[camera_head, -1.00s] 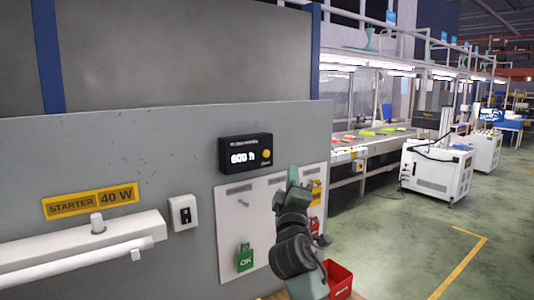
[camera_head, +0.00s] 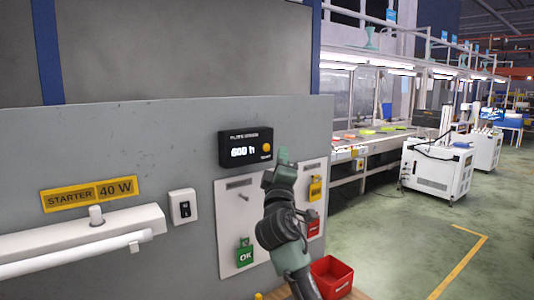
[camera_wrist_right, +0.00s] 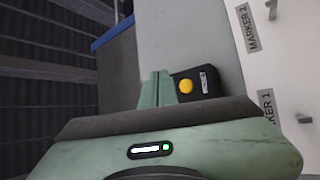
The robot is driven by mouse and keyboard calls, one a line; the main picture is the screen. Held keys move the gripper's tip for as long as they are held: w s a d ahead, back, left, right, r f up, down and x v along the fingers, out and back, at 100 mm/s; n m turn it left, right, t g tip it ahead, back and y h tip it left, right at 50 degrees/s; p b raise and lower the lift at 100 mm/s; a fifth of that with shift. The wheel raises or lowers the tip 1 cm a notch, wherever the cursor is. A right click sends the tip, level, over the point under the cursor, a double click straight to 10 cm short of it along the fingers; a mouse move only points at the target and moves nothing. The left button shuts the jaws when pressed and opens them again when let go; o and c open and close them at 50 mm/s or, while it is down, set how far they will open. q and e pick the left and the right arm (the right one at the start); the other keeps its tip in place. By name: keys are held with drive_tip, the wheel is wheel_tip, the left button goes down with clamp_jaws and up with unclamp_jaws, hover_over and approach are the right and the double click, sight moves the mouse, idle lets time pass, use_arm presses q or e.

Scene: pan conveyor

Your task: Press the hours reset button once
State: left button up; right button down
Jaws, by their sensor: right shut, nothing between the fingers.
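The hours counter (camera_head: 238,150) is a black box on the grey panel, and its display reads "600 h". Its round yellow-orange reset button (camera_head: 266,147) is at the right of its face. My right gripper (camera_head: 283,154) is shut and empty, with its tip just right of the counter and apart from the button in the picture. In the right wrist view, the green fingers (camera_wrist_right: 158,86) are together, and the yellow button (camera_wrist_right: 186,86) on the black counter (camera_wrist_right: 205,80) shows just right of them. My left gripper is not in view.
A white board (camera_head: 228,220) below the counter holds a green OK tag (camera_head: 245,252), a yellow tag (camera_head: 315,188) and a red tag (camera_head: 313,226). A red bin (camera_head: 333,276) is low at right. A switch (camera_head: 183,207) and a lamp tube (camera_head: 75,262) are at left.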

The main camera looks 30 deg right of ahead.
sight(266, 148)
drive_tip(key=shift+w+a+b, duration=0.2)
drive_tip(key=shift+w+b, duration=0.65)
drive_tip(key=shift+w, duration=1.1)
idle(0.5)
drive_tip(key=shift+w+b, duration=0.3)
drive_tip(key=shift+w, duration=0.1)
drive_tip(key=shift+w+b, duration=0.35)
idle(0.5)
drive_tip(key=shift+s, duration=0.2)
drive_tip(key=shift+s+p, duration=0.4)
drive_tip(key=shift+s, duration=0.2)
